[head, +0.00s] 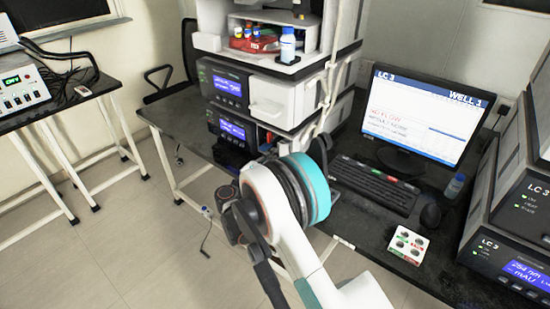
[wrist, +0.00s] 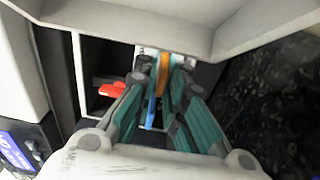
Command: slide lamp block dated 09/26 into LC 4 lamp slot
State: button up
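My gripper (wrist: 161,76) shows in the wrist view with its fingers reaching into a dark opening under a pale ledge. The fingers are close together on a narrow orange and blue piece (wrist: 162,70), which appears to be the lamp block. No date can be read on it. A white surface lies behind the fingertips. In the head view my arm hides the gripper and the block. A lamp slot marked LC 4 cannot be made out.
A red piece (wrist: 113,89) sits in the opening left of the fingers. The instrument stack (head: 222,85) has a white drawer front (head: 282,100) and a bottle (head: 287,45) above. A monitor (head: 425,115), keyboard (head: 375,185) and LC 3 units (head: 510,262) stand to the right.

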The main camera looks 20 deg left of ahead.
jog(key=shift+o, duration=1)
